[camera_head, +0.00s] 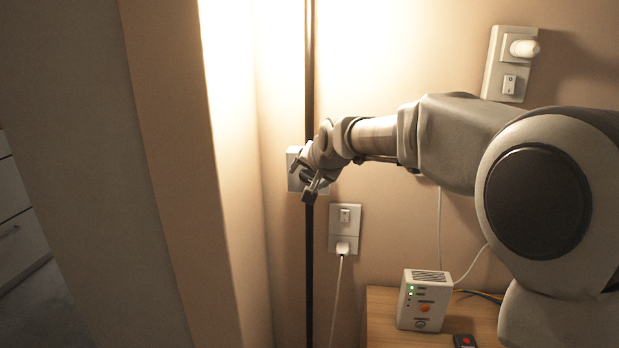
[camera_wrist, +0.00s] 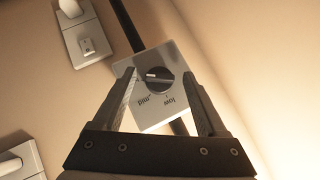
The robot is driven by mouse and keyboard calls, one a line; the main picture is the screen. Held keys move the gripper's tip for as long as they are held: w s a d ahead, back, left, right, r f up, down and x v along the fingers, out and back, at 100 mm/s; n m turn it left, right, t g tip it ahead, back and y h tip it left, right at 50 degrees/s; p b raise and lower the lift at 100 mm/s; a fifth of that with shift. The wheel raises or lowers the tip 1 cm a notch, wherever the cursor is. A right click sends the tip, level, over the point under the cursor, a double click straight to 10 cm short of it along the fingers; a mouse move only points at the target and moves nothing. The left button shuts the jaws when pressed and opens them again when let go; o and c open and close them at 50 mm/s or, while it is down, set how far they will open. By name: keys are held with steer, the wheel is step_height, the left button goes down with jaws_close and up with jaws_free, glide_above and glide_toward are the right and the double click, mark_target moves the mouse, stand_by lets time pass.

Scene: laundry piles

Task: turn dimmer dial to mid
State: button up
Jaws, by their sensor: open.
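The dimmer is a white plate (camera_wrist: 140,118) with a round black dial (camera_wrist: 160,84) in the wrist view. A pale mark on the dial points roughly left in that view. Labels on the plate read upside down and look like "mid" and "low". My gripper (camera_wrist: 158,75) is open, with one finger on each side of the dial. Contact between fingers and dial cannot be told. In the head view, my gripper (camera_head: 308,188) is in front of the plate (camera_head: 292,156), which is mostly hidden, and the dial cannot be seen.
A socket panel (camera_head: 346,218) with a plugged cord is below right; another switch panel (camera_head: 495,75) is upper right. A white box (camera_head: 423,300) and a dark remote (camera_head: 464,341) sit on a wooden table (camera_head: 381,312).

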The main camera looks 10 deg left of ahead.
jaws_close()
stand_by(0.3)
steer(key=shift+a+r+p, duration=0.1)
steer(key=shift+r+p, duration=0.05)
steer(key=shift+p, duration=0.25)
steer(key=shift+s+a+r+n+h+p, duration=0.1)
steer(key=shift+n+h+p, duration=0.2)
steer(key=shift+h+p, duration=0.2)
steer(key=shift+a+n+h+p, duration=0.15)
steer(key=shift+n+h+p, duration=0.35)
steer(key=shift+h, duration=0.3)
steer(key=h, duration=0.1)
steer(key=n+h+p, duration=0.1)
steer(key=n+h, duration=0.1)
steer(key=h, duration=0.1)
steer(key=shift+a, duration=0.25)
steer(key=shift+a+n+t+h+p, duration=0.1)
steer(key=shift+n+t+h+p, duration=0.2)
steer(key=shift+n+h+p, duration=0.65)
steer(key=shift+f+m+h, duration=0.25)
steer(key=shift+h, duration=0.1)
